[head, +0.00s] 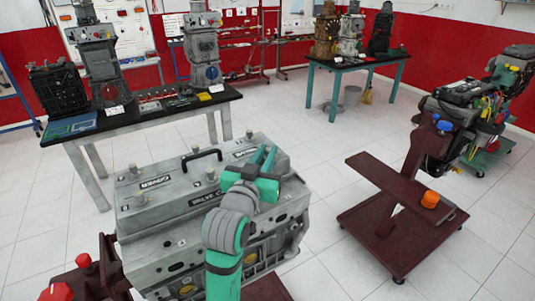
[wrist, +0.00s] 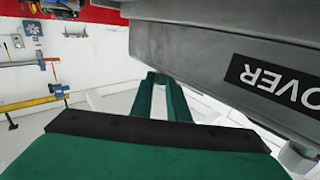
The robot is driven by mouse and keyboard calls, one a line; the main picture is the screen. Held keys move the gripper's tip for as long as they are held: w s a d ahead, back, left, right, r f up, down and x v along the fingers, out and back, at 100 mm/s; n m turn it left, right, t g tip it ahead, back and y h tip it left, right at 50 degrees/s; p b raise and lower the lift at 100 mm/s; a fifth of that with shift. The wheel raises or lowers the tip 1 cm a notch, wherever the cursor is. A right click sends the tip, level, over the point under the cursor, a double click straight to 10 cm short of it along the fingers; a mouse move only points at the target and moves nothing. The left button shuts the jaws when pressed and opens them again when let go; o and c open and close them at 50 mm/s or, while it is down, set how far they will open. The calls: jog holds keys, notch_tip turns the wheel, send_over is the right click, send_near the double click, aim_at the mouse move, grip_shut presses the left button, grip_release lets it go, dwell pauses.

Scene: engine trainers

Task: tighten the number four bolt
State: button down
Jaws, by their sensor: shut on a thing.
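A grey engine block (head: 180,258) with a grey valve cover (head: 172,206) stands in front of me. Several bolts, such as one bolt (head: 210,173), stick up from the cover. No bolt numbers can be read. My green gripper (head: 264,152) is over the cover's right end. In the wrist view its two fingers (wrist: 165,80) reach toward the cover's underside edge, and the cover (wrist: 225,55) fills the upper right. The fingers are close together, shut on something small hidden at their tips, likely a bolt. Another bolt (wrist: 298,156) shows at the right.
A black handle (head: 202,156) rises from the cover. A dark red wheeled stand (head: 400,235) with an orange knob (head: 430,199) is at the right. A black-topped table (head: 140,110) with engine parts is behind. White floor (head: 300,130) is clear between.

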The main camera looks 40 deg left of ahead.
jog(key=shift+a+h, duration=0.15)
jog(key=shift+h, duration=0.35)
jog(key=shift+m+t+h, duration=0.3)
jog(key=shift+m+h, duration=0.3)
jog(key=shift+m, duration=0.1)
jog(key=c, duration=1.7)
grip_release()
jog(key=shift+s, duration=0.1)
jog(key=v, duration=1.1)
